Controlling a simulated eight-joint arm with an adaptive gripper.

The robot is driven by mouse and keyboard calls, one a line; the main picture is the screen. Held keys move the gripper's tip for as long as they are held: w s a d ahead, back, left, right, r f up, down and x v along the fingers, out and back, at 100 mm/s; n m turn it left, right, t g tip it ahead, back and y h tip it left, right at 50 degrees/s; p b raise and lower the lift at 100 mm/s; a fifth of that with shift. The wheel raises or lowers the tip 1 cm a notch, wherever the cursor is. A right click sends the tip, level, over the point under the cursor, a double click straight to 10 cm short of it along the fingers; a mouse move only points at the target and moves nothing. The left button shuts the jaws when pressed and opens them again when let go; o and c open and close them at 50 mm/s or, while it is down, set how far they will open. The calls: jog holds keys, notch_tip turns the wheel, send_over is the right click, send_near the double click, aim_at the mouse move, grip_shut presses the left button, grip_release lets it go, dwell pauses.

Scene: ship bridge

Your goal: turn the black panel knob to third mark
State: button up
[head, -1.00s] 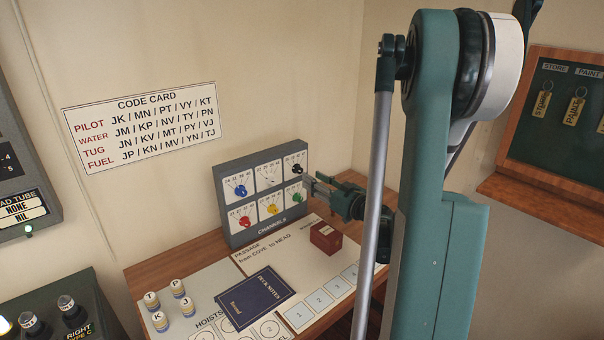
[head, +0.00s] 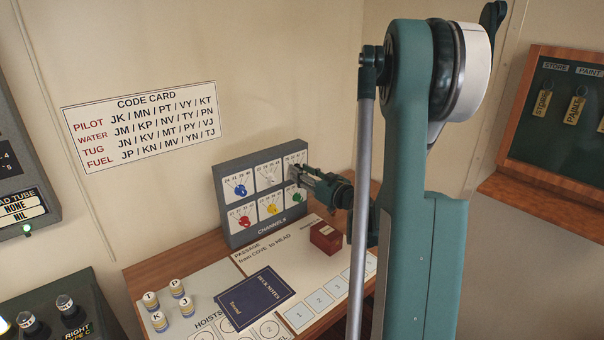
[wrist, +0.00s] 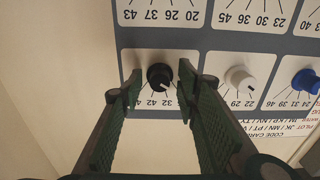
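The black knob (wrist: 159,77) sits on its white plate on the grey channels panel (head: 222,198), in the upper right corner of the panel as the head view shows it. In the wrist view, where the panel appears upside down, my gripper (wrist: 159,83) is open, with one finger on each side of the knob. Gaps show between the knob and both fingertips. In the head view my gripper (head: 297,172) reaches the panel from the right and hides the black knob. Tick marks and numbers surround the knob; the fingers partly cover them.
A white knob (wrist: 239,79) and a blue knob (wrist: 305,81) sit beside the black one. Red (head: 243,222), yellow (head: 271,209) and green (head: 298,197) knobs form the lower row. A small red box (head: 326,237) stands on the desk below my gripper.

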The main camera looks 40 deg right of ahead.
jog(key=shift+c, duration=0.6)
jog(key=c, duration=0.8)
jog(key=shift+o, duration=0.2)
jog(key=shift+m, duration=0.4)
jog(key=m+b, duration=0.3)
jog(key=m, duration=1.1)
jog(key=shift+m, duration=0.4)
